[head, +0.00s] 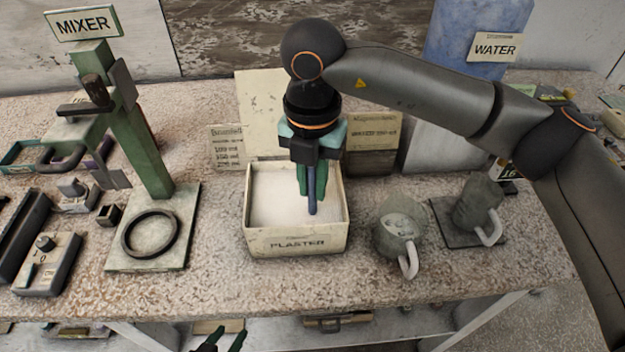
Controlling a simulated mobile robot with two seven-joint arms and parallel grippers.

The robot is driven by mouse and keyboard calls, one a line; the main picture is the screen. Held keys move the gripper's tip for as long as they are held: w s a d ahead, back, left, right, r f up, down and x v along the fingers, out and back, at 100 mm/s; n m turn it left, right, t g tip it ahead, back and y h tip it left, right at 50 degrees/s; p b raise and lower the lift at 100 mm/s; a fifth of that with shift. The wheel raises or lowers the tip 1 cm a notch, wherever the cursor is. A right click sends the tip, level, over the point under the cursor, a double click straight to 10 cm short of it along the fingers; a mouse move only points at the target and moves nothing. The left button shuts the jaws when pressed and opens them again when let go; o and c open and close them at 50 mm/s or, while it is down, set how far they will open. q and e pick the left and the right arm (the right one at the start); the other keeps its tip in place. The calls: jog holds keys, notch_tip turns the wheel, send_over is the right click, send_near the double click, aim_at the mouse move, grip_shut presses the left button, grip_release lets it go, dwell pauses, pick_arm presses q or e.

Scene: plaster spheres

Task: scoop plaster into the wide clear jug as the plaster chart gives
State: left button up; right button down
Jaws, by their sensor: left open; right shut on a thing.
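My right gripper (312,188) points down over the open plaster box (297,242), shut on a thin blue handle (312,205), probably the scoop's. The handle's lower end is at the white plaster (270,200); no scoop bowl shows. A rounded greyish jug (392,238) with a pale handle stands right of the box. A narrower-looking grey jug (480,203) stands on a dark square plate further right. I cannot tell which is the wide clear one. A card with lines of print (227,146), possibly the chart, is too small to read. My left gripper (222,342) is open at the bottom edge.
A green mixer stand (142,150) with a ring on its base stands left of the box. A control box (47,262) lies at far left. A blue WATER container (470,30) stands at the back right. The table front before the plaster box is clear.

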dwell(0.3)
jog(key=shift+r, duration=0.15)
jog(key=shift+r+p, duration=2.95)
jog(key=shift+r, duration=1.95)
